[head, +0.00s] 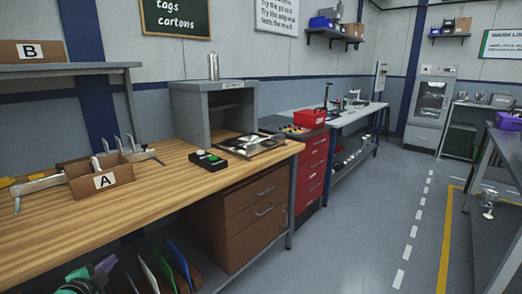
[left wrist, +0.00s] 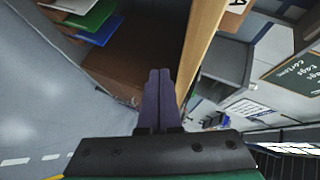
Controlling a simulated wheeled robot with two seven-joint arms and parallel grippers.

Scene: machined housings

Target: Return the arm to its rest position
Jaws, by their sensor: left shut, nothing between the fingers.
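My left gripper (head: 104,266) shows at the bottom left of the head view, low in front of the wooden workbench (head: 150,188) and below its top. In the left wrist view its two purple fingers (left wrist: 159,74) lie together, shut, with nothing between them. The bench's front edge (left wrist: 200,45) runs close beyond the fingers in that tilted view. My right gripper is in neither view.
Upright folders (head: 178,262) stand on the shelf under the bench, close to my left gripper. Bin A (head: 103,182), a grey cabinet (head: 196,112) and a button box (head: 208,160) are on the bench. Drawers (head: 245,225) fill its right end.

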